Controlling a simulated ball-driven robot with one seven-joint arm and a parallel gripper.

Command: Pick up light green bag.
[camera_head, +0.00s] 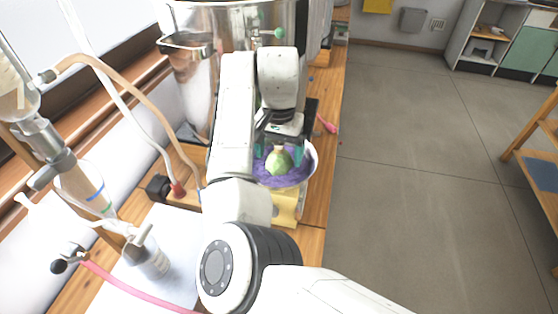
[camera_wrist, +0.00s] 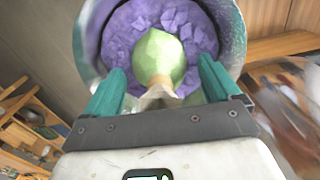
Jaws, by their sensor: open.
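The light green bag (camera_head: 279,160) sits in a bowl of purple material (camera_head: 283,179) on the wooden bench. In the wrist view the bag (camera_wrist: 158,58) is round, with a tan tied neck pointing toward my gripper. The purple material (camera_wrist: 120,38) surrounds it inside a pale bowl (camera_wrist: 233,35). My gripper (camera_wrist: 162,84) is open, with one teal finger on each side of the bag's neck. I cannot tell whether either finger touches the bag. In the head view my gripper (camera_head: 279,154) is over the bowl and partly covers it.
A yellow object (camera_head: 285,208) stands in front of the bowl. A large metal vessel (camera_head: 240,22) stands behind. Glassware and hoses (camera_head: 85,190) fill the left side. A pink item (camera_head: 327,124) lies at the bench's right edge. Open floor (camera_head: 420,180) lies right.

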